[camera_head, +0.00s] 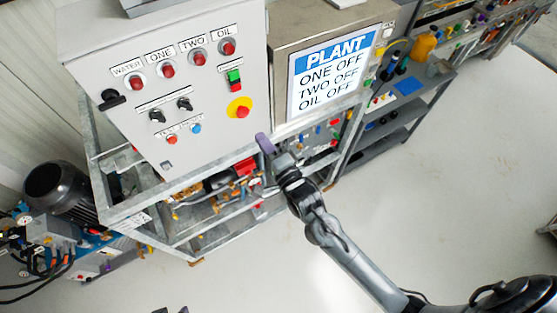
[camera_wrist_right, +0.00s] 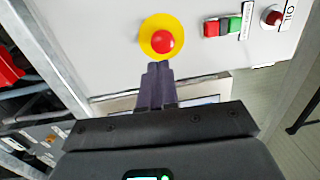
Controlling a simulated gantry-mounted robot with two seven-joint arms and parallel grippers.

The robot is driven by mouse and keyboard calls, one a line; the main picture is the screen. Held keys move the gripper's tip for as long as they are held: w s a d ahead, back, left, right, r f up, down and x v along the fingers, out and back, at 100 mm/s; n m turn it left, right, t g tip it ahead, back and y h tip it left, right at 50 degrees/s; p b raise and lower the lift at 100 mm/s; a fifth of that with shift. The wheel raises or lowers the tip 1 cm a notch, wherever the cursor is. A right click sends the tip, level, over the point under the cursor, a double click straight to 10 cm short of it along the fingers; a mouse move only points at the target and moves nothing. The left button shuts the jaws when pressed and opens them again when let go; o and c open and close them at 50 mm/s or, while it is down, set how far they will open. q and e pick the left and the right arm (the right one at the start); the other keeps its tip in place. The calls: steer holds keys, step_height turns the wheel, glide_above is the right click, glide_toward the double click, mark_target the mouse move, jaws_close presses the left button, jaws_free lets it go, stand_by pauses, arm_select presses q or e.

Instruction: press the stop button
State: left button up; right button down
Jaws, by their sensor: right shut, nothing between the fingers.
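A red mushroom button on a yellow round plate (camera_head: 240,107) is on the front of the light grey control box. It also shows in the right wrist view (camera_wrist_right: 162,38). Above it in the head view is a small switch with a green and a red key (camera_head: 234,81). My right gripper (camera_head: 263,138) is shut and empty, with its purple fingertips below and right of the mushroom button. In the right wrist view the fingertips (camera_wrist_right: 157,68) lie just under the yellow plate in the picture; contact cannot be told. Small dark tips at the head view's bottom edge may be my left gripper.
The control box (camera_head: 165,60) also bears a row of red lamps, black knobs and small buttons. A plant sign (camera_head: 333,70) reads one off, two off, oil off. A metal frame (camera_head: 210,172) with pipework stands below. The floor at right is clear.

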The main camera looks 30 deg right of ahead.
steer(key=s+b, duration=0.1)
steer(key=s, duration=0.5)
steer(key=shift+s+d+f, duration=0.15)
steer(key=shift+s+d, duration=0.05)
steer(key=s+d+f+n+g+p, duration=0.2)
steer(key=s+n+g+p, duration=0.2)
steer(key=s+n+g, duration=0.3)
steer(key=s+d+f+n+g+h+p, duration=0.1)
steer(key=s+d+f+n+g+p, duration=0.1)
steer(key=s+n+g+p, duration=0.3)
steer(key=s+n+g, duration=0.3)
steer(key=s+n, duration=0.4)
steer(key=s, duration=0.1)
steer(key=shift+s+d, duration=0.2)
steer(key=shift+d, duration=0.1)
